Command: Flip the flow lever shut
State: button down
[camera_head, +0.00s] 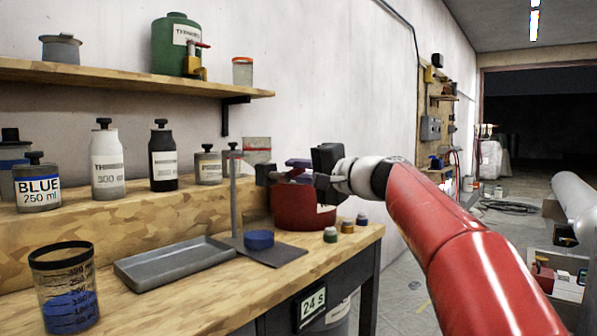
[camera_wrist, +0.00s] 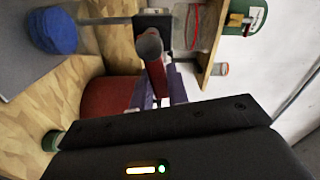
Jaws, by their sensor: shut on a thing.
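In the wrist view, a dark red bar with a grey round end (camera_wrist: 155,70) stands between the two purplish fingers of my gripper (camera_wrist: 160,95). The fingers are shut on it. I cannot tell for sure that it is the flow lever. Behind it is a dark block (camera_wrist: 152,19) at the grey rod (camera_wrist: 103,20) of a stand. In the head view, my gripper (camera_head: 286,177) is beside the upright rod (camera_head: 234,200), above a red pot (camera_head: 300,210); the held bar is not clear there. A second red lever (camera_head: 203,44) is on the green jug's tap.
The green jug (camera_head: 170,45) stands on the wall shelf (camera_head: 120,76). A blue cup (camera_head: 258,240) is on the stand's plate (camera_head: 285,252). A grey tray (camera_head: 172,264) and a beaker of blue liquid (camera_head: 65,290) are on the bench. Several small jars line its right edge.

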jog(key=shift+f+m, duration=0.25)
jog(key=shift+m, duration=0.45)
jog(key=shift+f+m, duration=0.25)
jog(key=shift+m, duration=0.45)
jog(key=c, duration=1.4)
grip_release()
jog(key=shift+o, duration=0.2)
jog(key=shift+d, duration=0.1)
jog(key=b+v, duration=0.1)
jog(key=v, duration=0.6)
jog(key=shift+s+d, duration=0.2)
jog(key=shift+d, duration=0.1)
